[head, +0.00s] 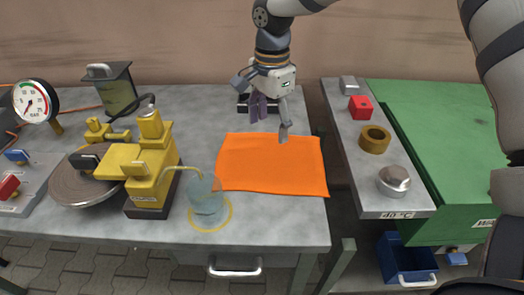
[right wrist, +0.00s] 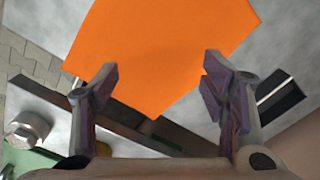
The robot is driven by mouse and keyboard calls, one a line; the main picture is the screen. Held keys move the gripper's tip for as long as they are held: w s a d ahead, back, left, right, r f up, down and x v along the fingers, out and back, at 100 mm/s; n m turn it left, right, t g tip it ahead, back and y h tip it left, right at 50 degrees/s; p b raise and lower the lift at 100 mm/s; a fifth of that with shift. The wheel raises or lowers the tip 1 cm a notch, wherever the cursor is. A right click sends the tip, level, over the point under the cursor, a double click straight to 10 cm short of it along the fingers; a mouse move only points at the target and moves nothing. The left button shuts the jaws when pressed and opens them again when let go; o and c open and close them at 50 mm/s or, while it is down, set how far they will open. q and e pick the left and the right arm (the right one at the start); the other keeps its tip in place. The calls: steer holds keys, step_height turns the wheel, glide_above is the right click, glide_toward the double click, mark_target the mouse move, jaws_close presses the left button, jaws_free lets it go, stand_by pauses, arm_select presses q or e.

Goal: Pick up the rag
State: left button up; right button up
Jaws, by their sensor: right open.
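The orange rag (head: 272,170) lies flat and spread out on the grey table, right of its middle. My right gripper (head: 270,122) is above the rag's far edge in the head view, fingers pointing down, open and empty. In the right wrist view the rag (right wrist: 165,50) shows beyond and between the two open fingers (right wrist: 155,80), apart from them as far as I can tell. The height of the fingertips over the rag is hard to judge. My left gripper is not in view.
A glass jar (head: 206,192) stands at the rag's left edge, beside a yellow device (head: 150,165). Right, across a gap, a narrow shelf (head: 372,190) holds a red block (head: 360,107), a brass ring (head: 375,139) and a metal dome (head: 393,180).

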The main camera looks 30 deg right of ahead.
steer(key=b, duration=0.2)
glide_above(271, 162)
step_height(271, 162, down, 7)
steer(key=shift+w+r, duration=0.15)
steer(key=shift+r, duration=0.05)
steer(key=shift+f, duration=0.55)
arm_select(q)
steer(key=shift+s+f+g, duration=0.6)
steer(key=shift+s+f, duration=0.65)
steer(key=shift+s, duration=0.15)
arm_select(e)
steer(key=shift+w+f, duration=0.1)
steer(key=shift+f, duration=0.4)
steer(key=shift+f, duration=0.1)
steer(key=shift+f, duration=0.15)
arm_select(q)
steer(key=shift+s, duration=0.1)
arm_select(e)
steer(key=shift+s+f, duration=0.15)
steer(key=shift+s, duration=0.05)
jaws_close()
